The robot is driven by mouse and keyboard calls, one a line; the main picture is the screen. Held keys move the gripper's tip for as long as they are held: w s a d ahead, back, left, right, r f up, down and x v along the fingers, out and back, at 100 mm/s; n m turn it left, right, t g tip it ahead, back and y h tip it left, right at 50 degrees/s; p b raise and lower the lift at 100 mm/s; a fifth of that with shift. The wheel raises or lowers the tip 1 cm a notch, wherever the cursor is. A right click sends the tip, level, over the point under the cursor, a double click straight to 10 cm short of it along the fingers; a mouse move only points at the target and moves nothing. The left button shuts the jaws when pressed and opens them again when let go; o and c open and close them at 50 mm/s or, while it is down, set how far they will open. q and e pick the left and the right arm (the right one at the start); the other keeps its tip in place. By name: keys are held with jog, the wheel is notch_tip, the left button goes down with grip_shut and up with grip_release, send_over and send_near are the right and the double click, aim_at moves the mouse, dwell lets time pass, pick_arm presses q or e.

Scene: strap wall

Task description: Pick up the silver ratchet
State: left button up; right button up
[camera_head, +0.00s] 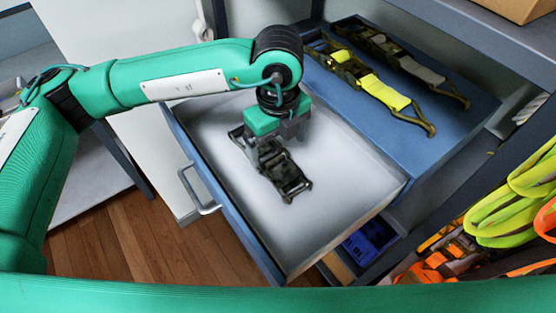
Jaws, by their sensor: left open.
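The ratchet (286,176), dark grey metal in this light, lies in the open drawer (345,183). Its upper left part is partly hidden behind my left gripper. My left gripper (282,144) points down right over the ratchet's upper part, with its jaws open. I cannot tell whether the fingers touch the ratchet. My right gripper is not in view.
A blue shelf surface (440,134) beside the drawer holds ratchet straps with a yellow label (386,92). The drawer's handle (200,192) sticks out at the left. Green and orange straps (500,215) hang at the right. The drawer's lower right part is clear.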

aim_at(278, 162)
pick_arm(q)
notch_tip(278, 162, down, 2)
jog(key=shift+f+p, duration=0.2)
jog(key=shift+p, duration=0.45)
notch_tip(278, 162, down, 4)
jog(key=shift+w+p, duration=0.1)
jog(key=shift+p, duration=1.15)
jog(key=shift+f, duration=0.35)
jog(key=shift+c, duration=0.6)
jog(key=c, duration=1.5)
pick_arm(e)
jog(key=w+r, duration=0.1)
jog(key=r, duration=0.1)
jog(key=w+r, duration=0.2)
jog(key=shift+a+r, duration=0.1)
pick_arm(q)
jog(key=shift+r, duration=0.15)
